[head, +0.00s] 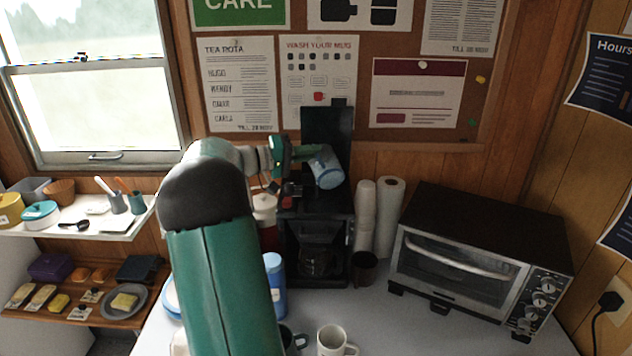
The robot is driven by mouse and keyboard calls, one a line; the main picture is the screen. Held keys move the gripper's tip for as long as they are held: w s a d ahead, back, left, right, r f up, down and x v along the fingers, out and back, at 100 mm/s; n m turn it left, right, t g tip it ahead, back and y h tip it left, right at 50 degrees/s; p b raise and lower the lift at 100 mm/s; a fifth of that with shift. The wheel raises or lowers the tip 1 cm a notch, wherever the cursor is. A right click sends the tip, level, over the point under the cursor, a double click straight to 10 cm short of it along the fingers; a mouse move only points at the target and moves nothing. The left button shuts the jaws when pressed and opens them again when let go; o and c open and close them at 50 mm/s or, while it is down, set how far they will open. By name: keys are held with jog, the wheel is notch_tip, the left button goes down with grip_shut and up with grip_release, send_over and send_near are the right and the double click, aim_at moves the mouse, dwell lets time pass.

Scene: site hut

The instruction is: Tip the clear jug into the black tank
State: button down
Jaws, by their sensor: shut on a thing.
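The clear jug (327,170) looks bluish and is held tilted above the black coffee machine. My gripper (305,154) is shut on it from the left, at its upper left side. The black tank (341,200) is the top part of the coffee machine, below the jug, with a black lid (327,128) standing upright behind. The jug and gripper hide part of the tank's opening. I cannot tell whether liquid is running out or whether the jug touches the rim. A glass carafe (318,258) sits in the machine's lower bay.
A toaster oven (478,262) stands at the right. Paper cups (365,215), a paper towel roll (388,215) and a dark mug (364,268) are right of the machine. My arm covers the left counter.

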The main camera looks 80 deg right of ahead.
jog(key=shift+w+d+r+n, duration=0.4)
jog(key=shift+w+d+n, duration=0.1)
jog(key=shift+d+n, duration=0.25)
jog(key=shift+w+d+r+n, duration=0.4)
jog(key=shift+w+d+n, duration=0.05)
jog(key=shift+d+n, duration=0.25)
dwell(0.7)
jog(key=shift+s+a+f+m, duration=0.35)
jog(key=shift+s+a+m, duration=0.05)
jog(key=shift+a+m, duration=0.2)
jog(key=shift+s+a+f+m, duration=0.3)
jog(key=shift+s+a+m, duration=0.05)
jog(key=shift+a+m, duration=0.2)
